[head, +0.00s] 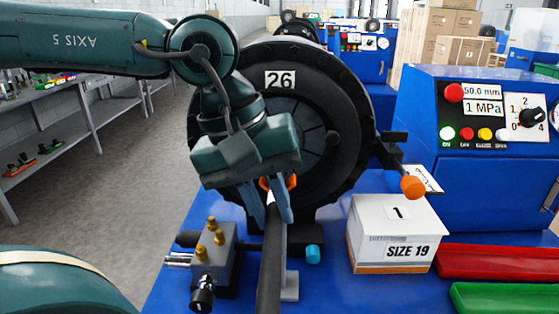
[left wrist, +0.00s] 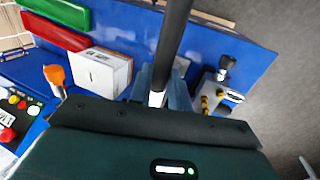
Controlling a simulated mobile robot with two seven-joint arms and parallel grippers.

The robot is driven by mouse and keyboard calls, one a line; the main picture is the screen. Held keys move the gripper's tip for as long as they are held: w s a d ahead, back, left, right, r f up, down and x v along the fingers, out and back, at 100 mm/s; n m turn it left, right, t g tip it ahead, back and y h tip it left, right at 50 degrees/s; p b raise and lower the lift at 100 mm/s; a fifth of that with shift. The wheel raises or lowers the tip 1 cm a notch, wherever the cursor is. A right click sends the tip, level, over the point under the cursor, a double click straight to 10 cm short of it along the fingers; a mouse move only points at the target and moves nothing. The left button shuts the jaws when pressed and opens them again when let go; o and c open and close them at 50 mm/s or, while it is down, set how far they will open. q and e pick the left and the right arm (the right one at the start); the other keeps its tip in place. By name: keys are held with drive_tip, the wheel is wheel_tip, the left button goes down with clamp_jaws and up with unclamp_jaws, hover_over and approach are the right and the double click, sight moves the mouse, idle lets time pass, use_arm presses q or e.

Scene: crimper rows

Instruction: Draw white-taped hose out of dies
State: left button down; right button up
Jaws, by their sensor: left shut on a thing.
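My left gripper (head: 267,216) is in front of the black round crimper head (head: 345,110) labelled 26, its blue fingers on either side of a black hose (head: 270,270). It is shut on the hose near a white band of tape (head: 271,198). The white tape also shows between the fingers in the left wrist view (left wrist: 157,98). An orange ring (head: 291,181) shows just behind the fingers. The gripper hides the middle of the crimper, so I cannot tell whether the hose end is inside the dies. My right gripper is not in view.
A grey valve block with brass fittings (head: 214,250) stands left of the hose. A white SIZE 19 box (head: 395,235), red tray (head: 498,262) and green tray (head: 505,297) lie to the right. An orange-knobbed lever (head: 413,187) juts from the crimper. A control panel (head: 490,120) stands behind.

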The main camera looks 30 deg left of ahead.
sight(271, 212)
use_arm(q)
drive_tip(key=shift+r+p, duration=2.35)
drive_tip(key=shift+r, duration=1.05)
